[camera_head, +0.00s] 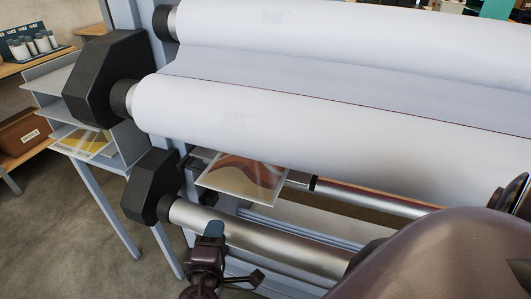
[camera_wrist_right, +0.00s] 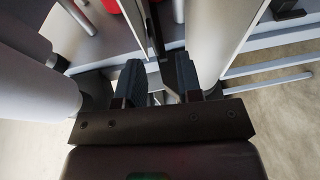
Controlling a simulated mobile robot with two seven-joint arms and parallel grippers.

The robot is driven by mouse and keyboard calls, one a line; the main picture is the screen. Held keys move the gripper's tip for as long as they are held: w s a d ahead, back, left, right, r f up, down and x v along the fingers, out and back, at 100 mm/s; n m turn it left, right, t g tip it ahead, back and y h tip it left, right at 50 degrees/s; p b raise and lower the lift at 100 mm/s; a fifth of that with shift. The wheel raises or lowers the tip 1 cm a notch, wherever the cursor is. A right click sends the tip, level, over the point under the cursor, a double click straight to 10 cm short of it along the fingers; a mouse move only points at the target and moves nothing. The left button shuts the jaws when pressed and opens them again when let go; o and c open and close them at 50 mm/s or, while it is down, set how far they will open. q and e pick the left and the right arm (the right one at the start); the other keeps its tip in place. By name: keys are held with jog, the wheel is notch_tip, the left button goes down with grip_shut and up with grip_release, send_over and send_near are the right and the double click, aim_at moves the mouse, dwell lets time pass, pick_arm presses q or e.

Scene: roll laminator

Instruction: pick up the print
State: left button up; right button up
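The print (camera_head: 243,178), a reddish-brown wavy picture with a pale border, lies tilted below the large white roll in the head view. Its far edge is partly hidden behind the roll. My right gripper (camera_head: 215,232) is below and in front of it, by the lower metal roller, apart from the print. In the right wrist view, my right gripper (camera_wrist_right: 157,83) shows two dark fingers with a gap between them and nothing clearly held. I cannot make out the print there. My left gripper is not in view.
The laminator's white rolls (camera_head: 330,120) and lower metal roller (camera_head: 265,235) surround the space, with black end blocks (camera_head: 150,187) at left. A yellow print (camera_head: 85,143) lies on a grey shelf unit at far left. Open floor (camera_head: 80,235) is at lower left.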

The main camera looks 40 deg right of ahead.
aim_at(223, 190)
jog(key=shift+h, duration=0.7)
jog(key=shift+w+d+r, duration=0.5)
jog(key=shift+w+d, duration=0.7)
jog(key=shift+w, duration=0.15)
jog(key=shift+w+d+r, duration=0.45)
jog(key=shift+w+d, duration=0.8)
jog(key=shift+w, duration=0.05)
jog(key=shift+w+d+r, duration=0.5)
jog(key=shift+w+d, duration=0.7)
jog(key=shift+w, duration=0.15)
grip_shut()
